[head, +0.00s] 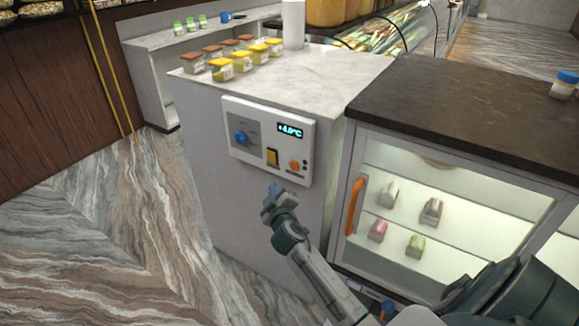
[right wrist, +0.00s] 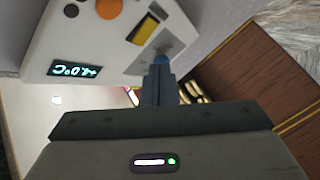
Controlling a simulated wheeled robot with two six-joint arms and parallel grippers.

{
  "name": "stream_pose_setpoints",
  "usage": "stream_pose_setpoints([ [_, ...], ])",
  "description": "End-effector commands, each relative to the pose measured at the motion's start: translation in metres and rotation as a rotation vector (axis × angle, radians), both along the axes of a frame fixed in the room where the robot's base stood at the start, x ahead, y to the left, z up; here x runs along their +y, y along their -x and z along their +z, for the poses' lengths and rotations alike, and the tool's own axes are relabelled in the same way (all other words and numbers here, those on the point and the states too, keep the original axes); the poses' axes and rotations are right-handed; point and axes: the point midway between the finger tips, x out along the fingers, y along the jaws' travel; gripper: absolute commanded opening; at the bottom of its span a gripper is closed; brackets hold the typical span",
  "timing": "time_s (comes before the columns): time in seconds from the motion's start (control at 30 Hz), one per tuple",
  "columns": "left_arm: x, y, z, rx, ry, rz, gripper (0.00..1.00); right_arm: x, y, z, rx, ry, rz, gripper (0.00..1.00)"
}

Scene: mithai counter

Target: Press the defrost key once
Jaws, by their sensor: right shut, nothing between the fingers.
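A white control panel (head: 268,140) is set in the front of the white counter cabinet. It carries a lit display (head: 290,130) reading about +4.0°C, a blue knob (head: 241,137), a yellow key (head: 272,157) and a round orange button (head: 294,165). The labels are too small to read, so I cannot tell which is marked defrost. My right gripper (head: 273,190) is shut and empty, just below the panel's lower edge. In the right wrist view its fingers (right wrist: 158,82) point towards the panel, with the yellow key (right wrist: 143,30) and orange button (right wrist: 108,8) beyond the tips.
Small jars with yellow and brown lids (head: 222,68) stand on the counter top (head: 300,75). A glass-fronted case with an orange handle (head: 355,205) stands to the right, beside my right arm. The marbled floor (head: 100,220) at left is clear.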

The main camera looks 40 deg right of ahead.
Motion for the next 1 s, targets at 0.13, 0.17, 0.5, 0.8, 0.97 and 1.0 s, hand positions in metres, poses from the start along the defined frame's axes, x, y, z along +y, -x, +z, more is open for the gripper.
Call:
stream_pose_setpoints([
  [0.13,0.000,0.000,0.000,0.001,0.000,0.000,0.36,0.000,0.000,-0.001,0.001,0.000,0.001,0.00],
  [0.17,0.000,0.001,0.000,0.001,0.000,0.000,0.36,-0.001,0.000,-0.001,0.001,-0.001,0.000,0.00],
  [0.5,0.000,0.001,0.001,0.001,0.000,0.000,0.36,-0.029,-0.012,0.000,0.002,0.004,0.000,0.00],
  [0.8,0.000,0.000,-0.003,0.000,0.000,0.000,0.36,-0.066,-0.027,-0.002,0.001,0.002,-0.001,0.00],
  [0.97,0.000,0.000,-0.005,0.000,0.000,0.000,0.36,-0.077,-0.032,-0.002,0.002,0.000,0.000,0.00],
  [1.0,0.000,0.000,-0.005,0.000,0.000,0.000,0.36,-0.079,-0.033,-0.002,0.002,0.000,0.000,0.00],
])
